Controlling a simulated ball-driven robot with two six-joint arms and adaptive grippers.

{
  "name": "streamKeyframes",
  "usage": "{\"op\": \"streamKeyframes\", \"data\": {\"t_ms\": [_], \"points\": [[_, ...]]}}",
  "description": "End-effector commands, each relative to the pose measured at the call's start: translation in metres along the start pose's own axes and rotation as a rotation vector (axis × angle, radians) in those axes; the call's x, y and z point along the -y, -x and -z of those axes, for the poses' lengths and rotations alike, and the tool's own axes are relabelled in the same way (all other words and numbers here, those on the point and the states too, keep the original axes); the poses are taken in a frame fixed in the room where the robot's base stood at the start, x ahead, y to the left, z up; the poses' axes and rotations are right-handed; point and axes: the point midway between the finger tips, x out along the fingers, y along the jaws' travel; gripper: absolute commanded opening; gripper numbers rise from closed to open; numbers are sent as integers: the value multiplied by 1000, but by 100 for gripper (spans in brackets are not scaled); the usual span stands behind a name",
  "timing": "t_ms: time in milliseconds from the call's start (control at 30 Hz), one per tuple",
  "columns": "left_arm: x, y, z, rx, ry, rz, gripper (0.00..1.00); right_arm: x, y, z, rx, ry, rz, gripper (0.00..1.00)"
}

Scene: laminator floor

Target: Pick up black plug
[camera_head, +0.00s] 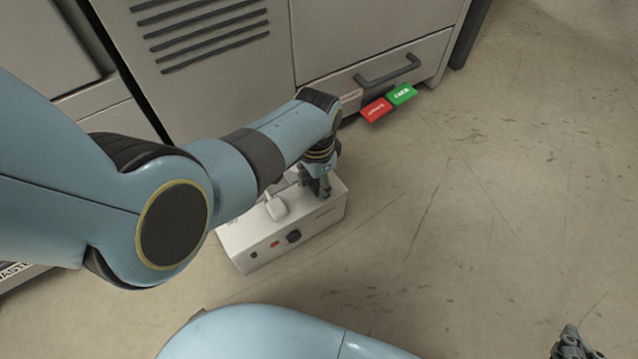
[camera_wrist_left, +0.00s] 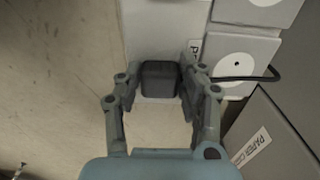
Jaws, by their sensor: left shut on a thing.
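The black plug (camera_wrist_left: 160,79) is a dark rounded block between my left gripper's fingers in the left wrist view. My left gripper (camera_wrist_left: 162,90) is shut on it, with a finger on each side. In the head view my left gripper (camera_head: 318,190) points down at the right part of the top of a white box (camera_head: 325,212). The plug is mostly hidden by the gripper there, and I cannot tell whether it touches the box. My right gripper (camera_head: 570,346) is at the lower right corner, partly cut off and too small to read.
The box has a black knob (camera_head: 293,236) and a red switch (camera_head: 275,244) on its front. A grey cabinet (camera_head: 215,75) with a drawer handle (camera_head: 388,71) stands behind. A red tag (camera_head: 376,109) and a green tag (camera_head: 402,94) are at the drawer. The floor at right is clear.

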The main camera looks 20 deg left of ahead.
Motion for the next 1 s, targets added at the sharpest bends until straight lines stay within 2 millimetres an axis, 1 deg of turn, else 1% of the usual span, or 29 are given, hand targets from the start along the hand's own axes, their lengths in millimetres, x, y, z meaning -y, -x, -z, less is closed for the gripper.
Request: {"op": "streamKeyframes", "data": {"t_ms": [33,67,100,467,533,767,867,1000], "points": [[0,0,0,0,0,0,13,0,0,0,0,0,0,0],[0,0,0,0,0,0,9,0,0,0,0,0,0,0],[0,0,0,0,0,0,7,0,0,0,0,0,0,0],[0,3,0,-1,0,1,7,0,1,0,18,-2,0,0],[0,5,0,-1,1,1,7,-1,0,7,30,-2,0,0],[1,19,-3,-3,3,3,7,-4,4,22,150,-7,1,0],[1,28,-5,-4,4,3,7,-5,10,31,237,-10,5,0],[1,41,-8,-5,7,4,7,-6,28,44,375,-13,13,0]]}}
